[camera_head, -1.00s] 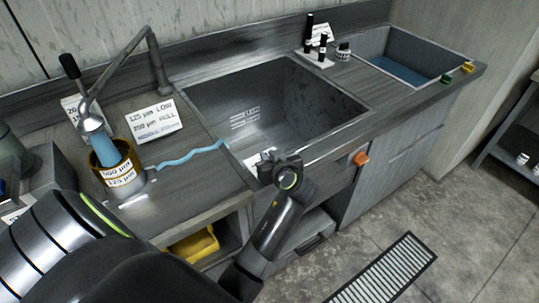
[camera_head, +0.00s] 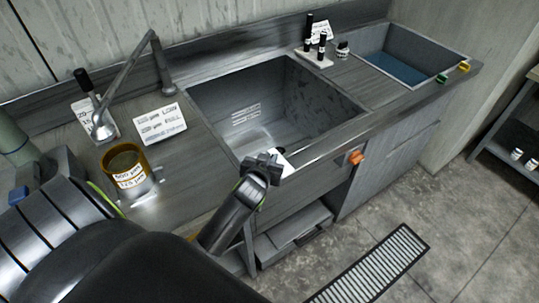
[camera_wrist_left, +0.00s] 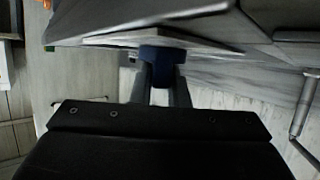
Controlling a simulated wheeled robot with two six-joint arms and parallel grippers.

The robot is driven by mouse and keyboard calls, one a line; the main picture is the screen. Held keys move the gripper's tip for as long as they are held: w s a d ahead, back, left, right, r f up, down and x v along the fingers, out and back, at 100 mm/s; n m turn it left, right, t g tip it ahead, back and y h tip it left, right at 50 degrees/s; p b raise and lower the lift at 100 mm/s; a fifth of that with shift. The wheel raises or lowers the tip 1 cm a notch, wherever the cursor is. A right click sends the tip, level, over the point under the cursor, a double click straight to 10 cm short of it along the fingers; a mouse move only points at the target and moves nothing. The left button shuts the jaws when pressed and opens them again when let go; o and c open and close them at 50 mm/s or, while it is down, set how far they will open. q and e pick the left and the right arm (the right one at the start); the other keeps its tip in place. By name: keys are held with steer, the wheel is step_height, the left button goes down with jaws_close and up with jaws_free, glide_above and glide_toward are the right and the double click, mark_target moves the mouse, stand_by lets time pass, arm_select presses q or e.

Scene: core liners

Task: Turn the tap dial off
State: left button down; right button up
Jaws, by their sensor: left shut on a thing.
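The tap (camera_head: 150,65) is a grey bent pipe with a black-topped lever (camera_head: 82,82) at the left of the counter. No water shows at its spout. My left gripper (camera_head: 263,162) is at the counter's front edge, just in front of the sink. In the left wrist view, my left gripper (camera_wrist_left: 160,88) is shut on a dark blue knob (camera_wrist_left: 161,57), apparently the tap dial. In the head view the gripper hides this knob. My right gripper is not in view.
An orange knob (camera_head: 355,157) sits on the counter front to the right of my gripper. The large sink (camera_head: 285,100) opens behind it. A white sign (camera_head: 160,122) and a rack of black-topped bottles (camera_head: 316,55) stand on the counter. A floor grate (camera_head: 370,268) lies in front.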

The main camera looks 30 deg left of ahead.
arm_select(q)
steer(key=shift+w+r, duration=0.1)
steer(key=shift+r, duration=0.05)
steer(key=c, duration=1.6)
jaws_free()
steer(key=shift+o, duration=1)
steer(key=b+v, duration=0.2)
steer(key=v, duration=1.5)
steer(key=shift+s, duration=0.3)
